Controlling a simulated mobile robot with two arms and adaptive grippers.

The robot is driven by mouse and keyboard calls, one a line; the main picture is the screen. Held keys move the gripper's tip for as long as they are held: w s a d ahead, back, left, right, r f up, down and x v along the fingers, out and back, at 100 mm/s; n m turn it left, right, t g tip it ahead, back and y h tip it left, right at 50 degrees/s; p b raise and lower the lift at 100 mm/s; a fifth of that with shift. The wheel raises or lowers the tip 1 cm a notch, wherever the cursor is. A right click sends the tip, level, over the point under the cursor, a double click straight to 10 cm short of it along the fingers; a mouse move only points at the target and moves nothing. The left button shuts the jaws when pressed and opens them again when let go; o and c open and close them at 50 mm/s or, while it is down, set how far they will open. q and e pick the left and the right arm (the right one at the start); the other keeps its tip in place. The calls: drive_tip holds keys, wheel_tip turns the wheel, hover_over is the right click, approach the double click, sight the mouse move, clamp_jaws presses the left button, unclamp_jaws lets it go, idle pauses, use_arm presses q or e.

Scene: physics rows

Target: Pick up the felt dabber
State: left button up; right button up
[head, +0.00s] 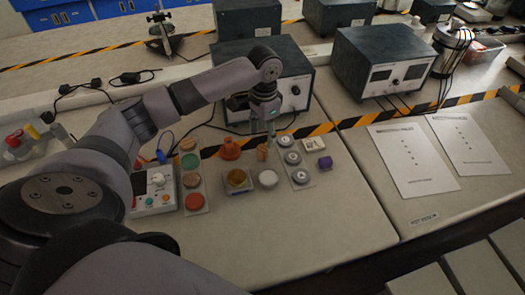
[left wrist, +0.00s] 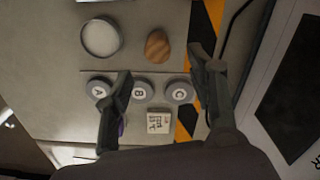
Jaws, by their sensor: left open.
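A small rounded wooden-topped piece (head: 262,152), which looks like the felt dabber, stands on the bench between an orange knobbed piece (head: 230,149) and a strip of lettered round pieces. In the left wrist view this wooden top (left wrist: 158,46) shows whole, ahead of the strip with A, B and C (left wrist: 144,90). Its felt end is hidden. My left gripper (head: 265,125) is open and empty, pointing down above and behind the wooden piece. In the left wrist view its fingers (left wrist: 160,64) are spread over the strip. My right gripper is not in view.
A strip of coloured discs (head: 193,181) lies left. A dark instrument box (head: 290,90) stands behind my gripper. The bench front is clear.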

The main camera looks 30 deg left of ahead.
sight(264, 147)
use_arm(q)
wheel_tip(264, 147, down, 2)
drive_tip(key=shift+f, duration=0.1)
wheel_tip(264, 147, down, 4)
drive_tip(key=shift+s+f+p, duration=0.1)
drive_tip(key=shift+f+p, duration=0.1)
drive_tip(key=shift+p, duration=0.45)
drive_tip(key=shift+f, duration=0.35)
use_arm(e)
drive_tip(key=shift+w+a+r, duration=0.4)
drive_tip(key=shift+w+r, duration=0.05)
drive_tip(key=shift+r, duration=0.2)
use_arm(q)
drive_tip(key=c, duration=1.2)
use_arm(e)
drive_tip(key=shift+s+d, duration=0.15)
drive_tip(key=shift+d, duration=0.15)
use_arm(q)
drive_tip(key=shift+r, duration=0.15)
wheel_tip(264, 147, up, 20)
drive_tip(key=shift+f+b, duration=0.1)
drive_tip(key=shift+b, duration=0.7)
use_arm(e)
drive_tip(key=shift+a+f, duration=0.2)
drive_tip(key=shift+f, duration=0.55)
